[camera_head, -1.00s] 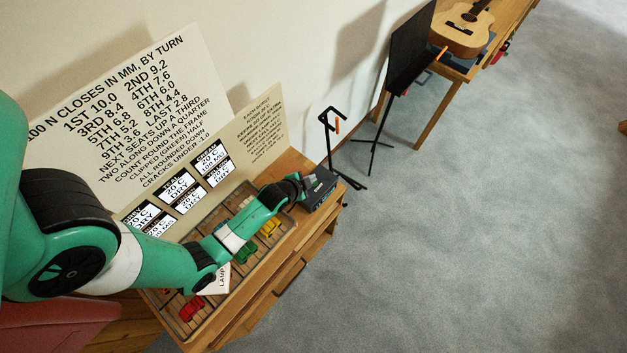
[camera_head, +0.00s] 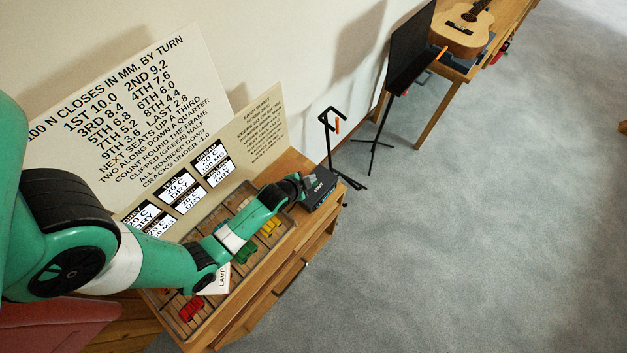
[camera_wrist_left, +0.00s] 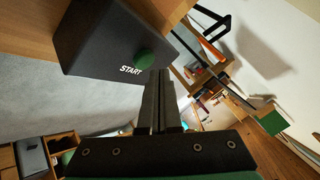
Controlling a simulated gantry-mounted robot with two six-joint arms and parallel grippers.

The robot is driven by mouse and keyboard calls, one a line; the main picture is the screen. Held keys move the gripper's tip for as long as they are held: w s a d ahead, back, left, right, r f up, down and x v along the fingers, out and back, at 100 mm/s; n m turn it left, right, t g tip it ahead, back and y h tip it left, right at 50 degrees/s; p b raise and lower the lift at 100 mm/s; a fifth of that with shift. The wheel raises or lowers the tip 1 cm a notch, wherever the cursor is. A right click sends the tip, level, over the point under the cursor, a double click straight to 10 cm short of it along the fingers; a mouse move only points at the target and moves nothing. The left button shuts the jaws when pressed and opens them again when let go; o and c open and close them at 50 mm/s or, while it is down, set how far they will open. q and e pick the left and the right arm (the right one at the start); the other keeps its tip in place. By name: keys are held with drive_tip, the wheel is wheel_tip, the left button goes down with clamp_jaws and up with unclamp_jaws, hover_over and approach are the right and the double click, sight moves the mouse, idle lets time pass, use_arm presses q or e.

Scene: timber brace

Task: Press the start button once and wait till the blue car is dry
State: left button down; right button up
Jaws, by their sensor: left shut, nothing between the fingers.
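The start box (camera_head: 323,188) is dark and sits at the far right end of the wooden bench. In the left wrist view its round green button (camera_wrist_left: 144,59) shows beside the word START. My left gripper (camera_head: 306,184) is at the box, shut and empty. In the left wrist view its closed fingertips (camera_wrist_left: 159,74) are close to the button; I cannot tell whether they touch it. On the slatted rack are a red car (camera_head: 191,308), a green car (camera_head: 245,253) and a yellow car (camera_head: 271,227). I cannot make out a blue car; my arm covers part of the rack. My right gripper is out of view.
Display cards (camera_head: 176,187), some reading 20 C and DRY, stand behind the rack. Large printed boards (camera_head: 130,110) lean at the wall. A black music stand (camera_head: 408,50) and a guitar (camera_head: 466,28) are farther off. Grey floor right of the bench is clear.

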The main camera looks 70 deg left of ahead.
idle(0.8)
use_arm(q)
drive_tip(key=shift+f+b, duration=0.3)
drive_tip(key=shift+f, duration=0.1)
drive_tip(key=shift+f+b, duration=0.3)
drive_tip(key=shift+f, duration=0.1)
idle(0.4)
idle(0.3)
drive_tip(key=shift+r+p, duration=0.8)
drive_tip(key=shift+p, duration=0.1)
wheel_tip(320, 180, up, 5)
drive_tip(key=p, duration=0.5)
drive_tip(key=shift+r, duration=0.1)
